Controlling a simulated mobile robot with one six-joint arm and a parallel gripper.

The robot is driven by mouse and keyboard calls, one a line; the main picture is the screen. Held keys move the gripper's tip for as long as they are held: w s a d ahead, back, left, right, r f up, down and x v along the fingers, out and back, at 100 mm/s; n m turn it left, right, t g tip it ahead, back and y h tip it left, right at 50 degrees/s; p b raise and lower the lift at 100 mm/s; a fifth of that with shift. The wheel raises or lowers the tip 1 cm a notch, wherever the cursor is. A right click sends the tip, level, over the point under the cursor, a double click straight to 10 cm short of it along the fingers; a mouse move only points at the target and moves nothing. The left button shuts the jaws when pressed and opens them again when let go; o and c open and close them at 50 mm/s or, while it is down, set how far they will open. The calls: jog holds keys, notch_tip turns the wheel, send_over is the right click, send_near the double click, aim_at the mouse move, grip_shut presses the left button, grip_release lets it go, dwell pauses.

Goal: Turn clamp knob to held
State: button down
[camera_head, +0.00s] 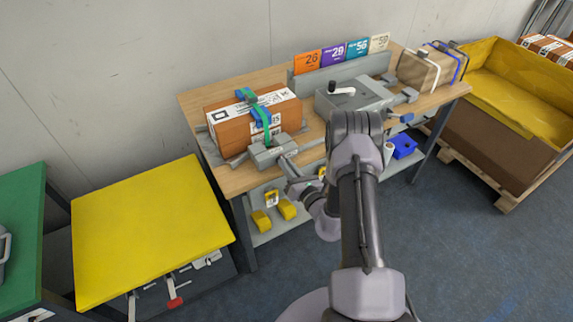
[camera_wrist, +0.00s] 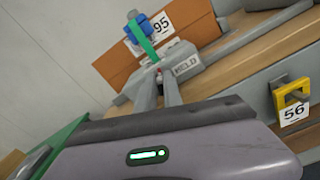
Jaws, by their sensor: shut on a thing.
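An orange-brown box (camera_head: 228,128) with a white printed label sits in a grey clamp fixture at the left of the workbench, with a green and blue strap over it. The fixture's grey clamp block (camera_head: 266,154) is in front of the box. In the wrist view the clamp block (camera_wrist: 187,66) carries a label reading "HELD". My gripper (camera_wrist: 159,80) is shut at the block's near end, beside that label; it also shows in the head view (camera_head: 287,163). The clamp knob is mostly hidden between my fingers, with a small red spot showing there. Its exact angle cannot be told.
A grey device with a black crank (camera_head: 341,90) stands mid-bench, with a strapped brown box (camera_head: 425,70) at the right. Numbered cards (camera_head: 332,52) stand behind. Yellow tags hang at the front, one reading 56 (camera_wrist: 291,98). A yellow-topped table (camera_head: 150,228) is to the left.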

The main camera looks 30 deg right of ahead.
jog(key=shift+d+f+m+p, duration=0.1)
jog(key=shift+f+m+p, duration=0.15)
jog(key=shift+m, duration=2.05)
jog(key=shift+d+f+m+p, duration=0.15)
jog(key=shift+m+p, duration=0.15)
jog(key=shift+m, duration=2)
jog(key=shift+d+f+m+p, duration=0.1)
jog(key=shift+f+m+p, duration=0.15)
jog(key=shift+m, duration=2.05)
jog(key=c, duration=1.5)
grip_release()
jog(key=shift+r, duration=0.1)
